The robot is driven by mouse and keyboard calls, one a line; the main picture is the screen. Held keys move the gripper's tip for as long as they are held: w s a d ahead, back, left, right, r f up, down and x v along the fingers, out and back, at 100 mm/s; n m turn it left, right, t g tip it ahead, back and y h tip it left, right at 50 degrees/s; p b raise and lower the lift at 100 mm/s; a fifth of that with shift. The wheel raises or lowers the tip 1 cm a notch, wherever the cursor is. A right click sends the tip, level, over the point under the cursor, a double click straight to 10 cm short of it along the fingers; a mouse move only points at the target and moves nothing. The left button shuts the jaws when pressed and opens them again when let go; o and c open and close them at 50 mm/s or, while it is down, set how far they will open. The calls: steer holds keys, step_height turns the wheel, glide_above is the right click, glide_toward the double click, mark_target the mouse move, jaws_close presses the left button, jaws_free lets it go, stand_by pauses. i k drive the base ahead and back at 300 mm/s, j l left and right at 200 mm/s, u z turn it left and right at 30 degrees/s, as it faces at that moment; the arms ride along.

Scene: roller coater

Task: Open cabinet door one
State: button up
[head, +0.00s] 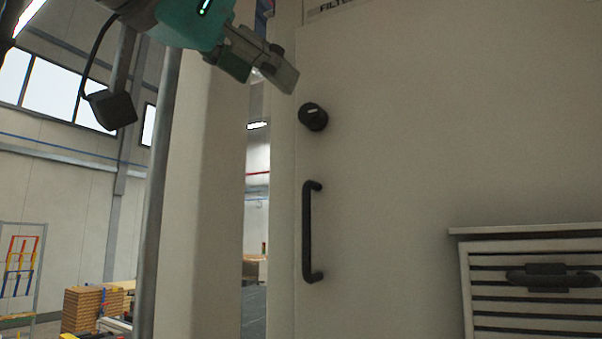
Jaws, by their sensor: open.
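A large beige cabinet door (400,150) fills the middle and right of the head view and looks shut. A black vertical bar handle (308,232) is fixed near its left edge. A round black knob (313,116) with a light mark sits above the handle. My gripper (268,78) is open and empty at the upper left, above and to the left of the knob, apart from both knob and handle. Its fingers point down and to the right. Part of a "FILTE" label (330,5) shows at the top edge.
A louvred panel (530,285) with a black handle and a ledge above it juts out at the lower right. A beige post (200,200) and a grey pole (157,190) stand to the left. Stacked wooden boards (92,308) and a rack (20,270) are far behind.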

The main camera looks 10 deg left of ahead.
mark_target(450, 122)
steer(key=k+l, duration=0.25)
steer(key=k, duration=0.2)
steer(key=k+l, duration=0.3)
steer(key=k, duration=0.2)
